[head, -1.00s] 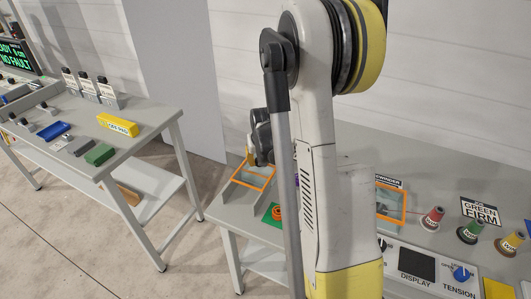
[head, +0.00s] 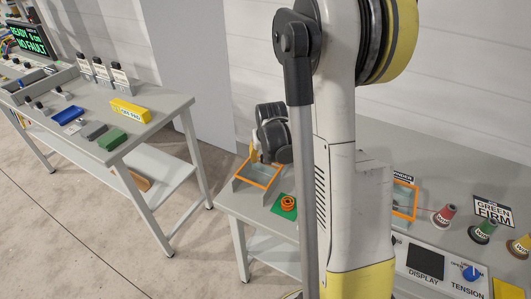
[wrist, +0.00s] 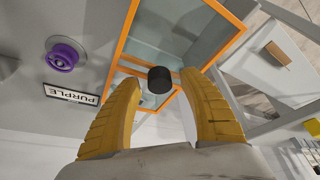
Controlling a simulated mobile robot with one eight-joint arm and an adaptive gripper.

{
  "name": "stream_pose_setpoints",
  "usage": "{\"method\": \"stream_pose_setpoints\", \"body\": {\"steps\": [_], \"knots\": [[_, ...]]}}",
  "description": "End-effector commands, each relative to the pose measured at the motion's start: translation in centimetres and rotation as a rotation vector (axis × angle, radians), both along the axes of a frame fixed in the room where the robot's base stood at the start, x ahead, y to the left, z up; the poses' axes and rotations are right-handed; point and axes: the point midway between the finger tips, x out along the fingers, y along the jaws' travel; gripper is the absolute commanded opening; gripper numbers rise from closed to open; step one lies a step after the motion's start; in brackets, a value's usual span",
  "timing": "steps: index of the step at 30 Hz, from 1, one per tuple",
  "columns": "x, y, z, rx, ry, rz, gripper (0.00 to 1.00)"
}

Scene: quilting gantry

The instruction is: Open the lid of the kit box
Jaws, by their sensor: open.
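An orange-framed box with clear panels (head: 262,184), which looks like the kit box, sits at the left end of the near table in the head view. In the wrist view its orange frame (wrist: 127,35) surrounds clear panels, with a round black knob (wrist: 160,80) by the frame's lower edge. My gripper (wrist: 162,77) is open, with its yellow fingers on either side of the knob in the picture. I cannot tell whether they touch it. In the head view my gripper (head: 253,152) is just above the box, partly hidden by its dark wrist.
A purple spool (wrist: 65,53) and a PURPLE label (wrist: 71,95) lie left of the box in the wrist view. An orange spool (head: 287,202) on a green mat stands beside it. Another orange frame (head: 415,201) stands farther right. A second table (head: 160,108) stands left across a gap.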

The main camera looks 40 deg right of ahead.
Motion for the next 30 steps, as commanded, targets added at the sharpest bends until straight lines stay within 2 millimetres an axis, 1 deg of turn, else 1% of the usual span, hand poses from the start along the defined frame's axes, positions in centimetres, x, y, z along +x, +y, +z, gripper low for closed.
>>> {"method": "stream_pose_setpoints", "body": {"steps": [5, 12, 18, 23, 30], "knots": [[-0.8, 0.5, 2.2, 0.000, 0.000, 0.000, 0.50], [-2.5, 1.4, 6.8, 0.000, 0.000, 0.000, 0.50], [-3.5, 2.0, 9.6, 0.000, 0.000, 0.000, 0.50], [-3.9, 2.2, 10.7, 0.000, 0.000, 0.000, 0.50], [-4.0, 2.2, 10.8, 0.000, 0.000, 0.000, 0.50]]}}
